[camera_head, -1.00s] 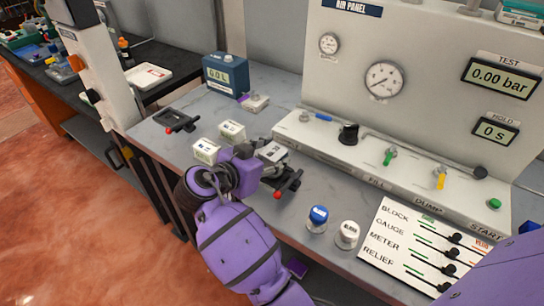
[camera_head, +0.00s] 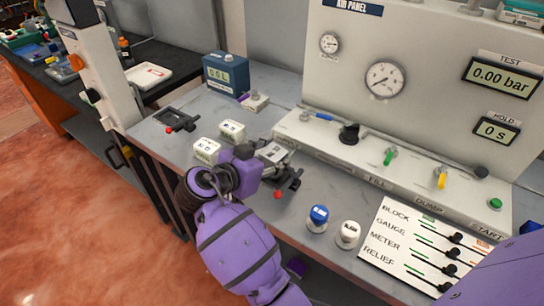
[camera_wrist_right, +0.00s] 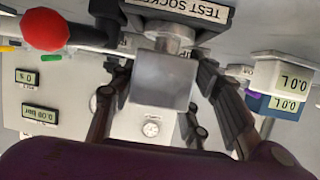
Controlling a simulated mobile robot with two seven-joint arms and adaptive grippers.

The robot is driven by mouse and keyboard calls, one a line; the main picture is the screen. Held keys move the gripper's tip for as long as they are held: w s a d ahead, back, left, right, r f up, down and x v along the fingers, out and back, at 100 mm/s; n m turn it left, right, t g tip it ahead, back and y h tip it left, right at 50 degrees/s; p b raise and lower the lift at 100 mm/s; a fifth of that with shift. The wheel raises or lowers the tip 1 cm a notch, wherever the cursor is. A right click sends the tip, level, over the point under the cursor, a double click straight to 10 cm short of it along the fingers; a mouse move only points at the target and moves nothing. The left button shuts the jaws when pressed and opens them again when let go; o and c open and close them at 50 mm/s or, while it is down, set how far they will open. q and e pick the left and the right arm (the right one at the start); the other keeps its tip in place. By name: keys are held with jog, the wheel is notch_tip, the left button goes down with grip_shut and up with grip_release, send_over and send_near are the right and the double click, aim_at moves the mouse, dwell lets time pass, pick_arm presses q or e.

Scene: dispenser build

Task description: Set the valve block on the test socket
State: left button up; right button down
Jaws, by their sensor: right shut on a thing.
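The valve block (camera_wrist_right: 162,80) is a plain grey metal block between the two dark fingers of my right gripper (camera_wrist_right: 165,95) in the right wrist view. A round metal fitting (camera_wrist_right: 170,35) joins the block's image on the side of the TEST SOCKET label (camera_wrist_right: 185,10); I cannot tell whether the block is seated. In the head view my right gripper (camera_head: 262,165) reaches the block (camera_head: 274,151) beside a dark fixture (camera_head: 291,180) with a red knob, and largely hides the contact. My left gripper is not in view.
Two white boxes (camera_head: 206,150) stand left of the gripper. A blue cap (camera_head: 318,216) and a white cap (camera_head: 347,233) stand to the right. The air panel (camera_head: 420,60) rises behind. A similar red-knobbed fixture (camera_head: 178,121) is at the left.

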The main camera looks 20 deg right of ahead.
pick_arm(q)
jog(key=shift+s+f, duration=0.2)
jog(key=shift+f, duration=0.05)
pick_arm(e)
jog(key=shift+f, duration=0.25)
jog(key=c, duration=1.3)
grip_release()
jog(key=shift+o, duration=0.2)
jog(key=shift+f, duration=0.1)
jog(key=shift+p+v, duration=0.4)
jog(key=shift+v, duration=2.1)
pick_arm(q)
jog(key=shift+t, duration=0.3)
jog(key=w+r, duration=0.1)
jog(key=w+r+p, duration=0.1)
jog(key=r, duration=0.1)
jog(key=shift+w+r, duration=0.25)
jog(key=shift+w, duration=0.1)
pick_arm(e)
jog(key=v, duration=0.6)
